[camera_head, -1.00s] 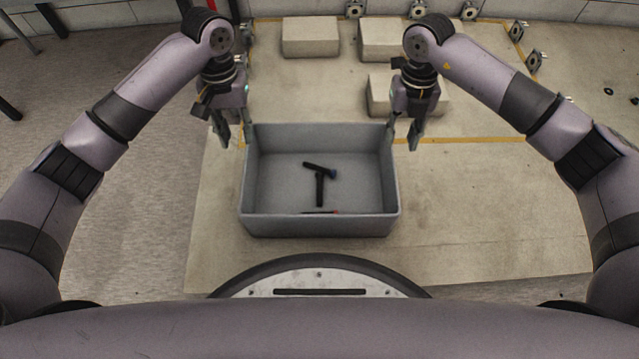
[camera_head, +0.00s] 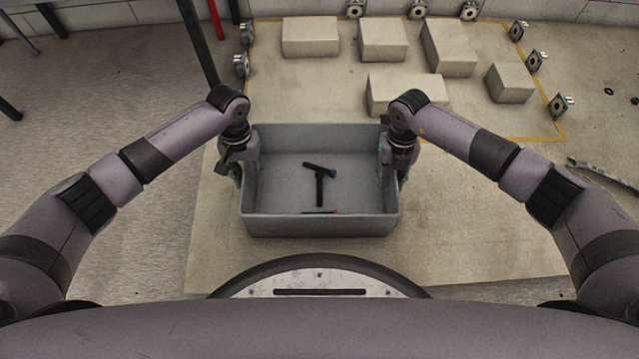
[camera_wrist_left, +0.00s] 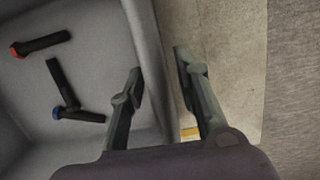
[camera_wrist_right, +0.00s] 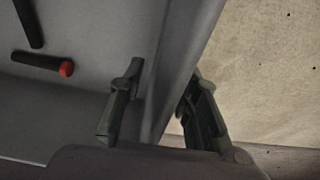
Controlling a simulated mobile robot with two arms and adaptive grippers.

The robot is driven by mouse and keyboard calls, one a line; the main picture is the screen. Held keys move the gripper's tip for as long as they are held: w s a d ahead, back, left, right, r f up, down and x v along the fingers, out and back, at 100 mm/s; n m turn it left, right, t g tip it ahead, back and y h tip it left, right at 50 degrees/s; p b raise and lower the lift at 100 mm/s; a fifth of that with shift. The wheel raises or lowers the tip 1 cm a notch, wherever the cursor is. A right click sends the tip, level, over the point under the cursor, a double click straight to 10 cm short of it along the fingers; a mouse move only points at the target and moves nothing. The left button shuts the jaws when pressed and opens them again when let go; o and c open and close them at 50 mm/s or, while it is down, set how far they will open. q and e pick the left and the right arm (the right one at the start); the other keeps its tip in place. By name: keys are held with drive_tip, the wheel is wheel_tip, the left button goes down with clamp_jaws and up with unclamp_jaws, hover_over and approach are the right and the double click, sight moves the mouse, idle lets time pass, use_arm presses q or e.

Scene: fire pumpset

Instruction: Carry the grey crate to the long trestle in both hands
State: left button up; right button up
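The grey crate (camera_head: 320,225) sits on a pale floor panel in front of me. It also shows in the left wrist view (camera_wrist_left: 95,25) and the right wrist view (camera_wrist_right: 105,25). My left gripper (camera_head: 238,168) is at the crate's left wall; in the left wrist view its open fingers (camera_wrist_left: 158,68) are on either side of that wall. My right gripper (camera_head: 394,165) is at the right wall, its fingers (camera_wrist_right: 163,75) also apart on either side of it. I cannot tell whether any finger touches. I cannot make out a long trestle.
Black tools with blue (camera_head: 333,173) and red (camera_head: 322,212) ends lie inside the crate. Several pale blocks (camera_head: 310,37) and small metal fittings (camera_head: 535,62) stand beyond it. Dark posts and a red one (camera_head: 215,18) stand at the back left.

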use_arm(q)
drive_tip(key=shift+c, duration=0.2)
use_arm(e)
drive_tip(key=shift+c, duration=0.2)
use_arm(q)
clamp_jaws()
use_arm(e)
clamp_jaws()
use_arm(q)
drive_tip(key=shift+r, duration=0.1)
use_arm(e)
drive_tip(key=shift+r, duration=0.15)
